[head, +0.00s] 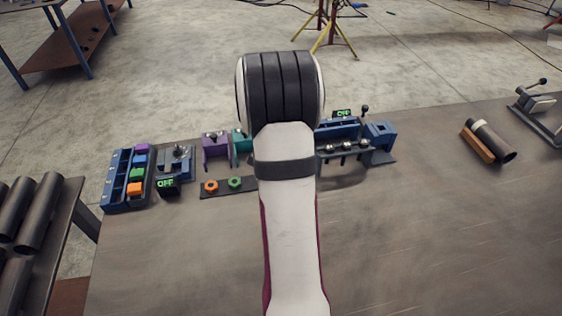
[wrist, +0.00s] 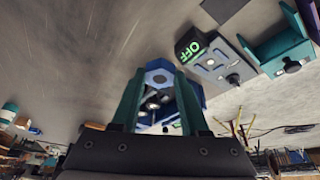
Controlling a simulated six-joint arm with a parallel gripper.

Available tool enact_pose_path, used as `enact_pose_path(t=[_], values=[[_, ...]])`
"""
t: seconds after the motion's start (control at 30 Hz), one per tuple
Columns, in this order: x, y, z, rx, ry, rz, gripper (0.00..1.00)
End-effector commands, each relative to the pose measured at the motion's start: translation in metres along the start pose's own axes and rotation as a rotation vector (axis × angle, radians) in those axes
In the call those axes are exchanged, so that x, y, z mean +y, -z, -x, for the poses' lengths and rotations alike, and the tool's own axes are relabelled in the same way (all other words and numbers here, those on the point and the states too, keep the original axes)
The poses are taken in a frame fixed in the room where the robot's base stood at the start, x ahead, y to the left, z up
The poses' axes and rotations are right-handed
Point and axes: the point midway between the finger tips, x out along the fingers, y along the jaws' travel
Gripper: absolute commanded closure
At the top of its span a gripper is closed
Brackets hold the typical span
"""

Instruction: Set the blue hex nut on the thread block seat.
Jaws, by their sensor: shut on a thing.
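My gripper (wrist: 160,85) is shut on the blue hex nut (wrist: 160,65), which sits between its two teal fingertips in the wrist view. The nut's round hole faces the camera. A blue block-like fixture (wrist: 190,98) shows just behind the nut and fingers; I cannot tell whether it is the thread block, or whether the nut touches it. In the head view my own arm hides the gripper and the nut. A blue fixture (head: 380,133) stands right of the arm there; the thread block seat is not clearly identifiable.
An orange nut (head: 211,187) and a green nut (head: 235,183) lie on a dark strip. A blue rack (head: 118,180) holds coloured blocks at left. Purple (head: 214,150) and teal (head: 240,142) brackets stand behind. A pipe (head: 493,140) lies at right. The front of the table is clear.

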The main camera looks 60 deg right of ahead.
Motion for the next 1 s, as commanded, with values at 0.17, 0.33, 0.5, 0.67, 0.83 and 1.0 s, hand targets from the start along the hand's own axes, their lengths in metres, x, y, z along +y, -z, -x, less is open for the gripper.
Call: enact_pose_path(t=[0.17,0.33,0.5,0.67,0.83,1.0], values=[[0.000,0.008,0.018,0.002,0.002,-0.002,1.00],[0.000,0.010,0.023,0.000,0.000,0.000,1.00],[-0.001,0.011,0.022,0.000,0.006,0.013,1.00],[-0.013,0.021,0.002,-0.001,0.101,0.244,1.00],[-0.036,0.030,-0.025,0.001,0.260,0.615,1.00],[-0.055,0.035,-0.045,0.000,0.398,0.948,1.00]])
